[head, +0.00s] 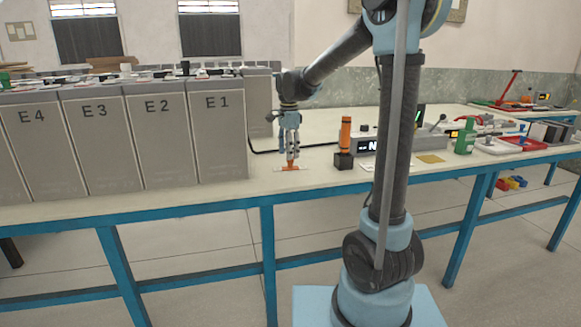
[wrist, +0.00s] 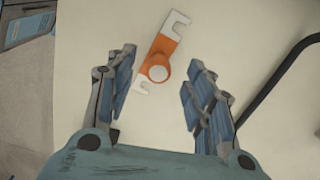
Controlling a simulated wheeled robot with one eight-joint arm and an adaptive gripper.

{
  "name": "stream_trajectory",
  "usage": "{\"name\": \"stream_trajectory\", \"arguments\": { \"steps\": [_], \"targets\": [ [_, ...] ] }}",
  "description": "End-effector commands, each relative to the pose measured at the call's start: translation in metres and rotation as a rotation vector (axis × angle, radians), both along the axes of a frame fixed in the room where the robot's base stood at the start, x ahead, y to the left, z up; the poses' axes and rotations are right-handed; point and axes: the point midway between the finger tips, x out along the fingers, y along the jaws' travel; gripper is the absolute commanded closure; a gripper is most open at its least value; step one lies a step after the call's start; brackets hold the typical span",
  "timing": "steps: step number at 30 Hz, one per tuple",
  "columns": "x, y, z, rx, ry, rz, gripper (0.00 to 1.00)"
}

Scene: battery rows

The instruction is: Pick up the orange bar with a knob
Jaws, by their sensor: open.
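The orange bar with a knob (wrist: 167,45) lies on the table in the wrist view. It has pale slotted ends and a round orange knob. It lies at a slant between and a little beyond the fingertips of my gripper (wrist: 158,80). My gripper is open and empty, with a finger on each side of the bar; I cannot tell whether the left finger touches it. In the head view, my gripper (head: 291,155) points down just above the orange bar (head: 292,167), near the table's front edge, partly covering it.
Grey battery cases marked E1 (head: 219,135) to E4 stand in a row at left. A dark block with an orange cylinder (head: 345,137) stands to the right of my gripper. A black cable (wrist: 282,75) runs nearby. A green bottle (head: 465,140) stands further right.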

Motion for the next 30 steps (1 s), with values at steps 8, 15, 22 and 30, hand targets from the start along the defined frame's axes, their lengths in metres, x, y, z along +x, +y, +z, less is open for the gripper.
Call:
{"name": "stream_trajectory", "arguments": {
  "steps": [8, 15, 22, 30],
  "targets": [
    [0.003, -0.006, -0.034, 0.000, -0.001, -0.001, 0.52],
    [0.003, -0.006, -0.041, 0.000, -0.001, -0.001, 0.52],
    [0.003, -0.006, -0.040, 0.000, -0.001, -0.001, 0.81],
    [0.003, -0.006, -0.040, 0.000, -0.001, -0.001, 1.00]
  ]
}}
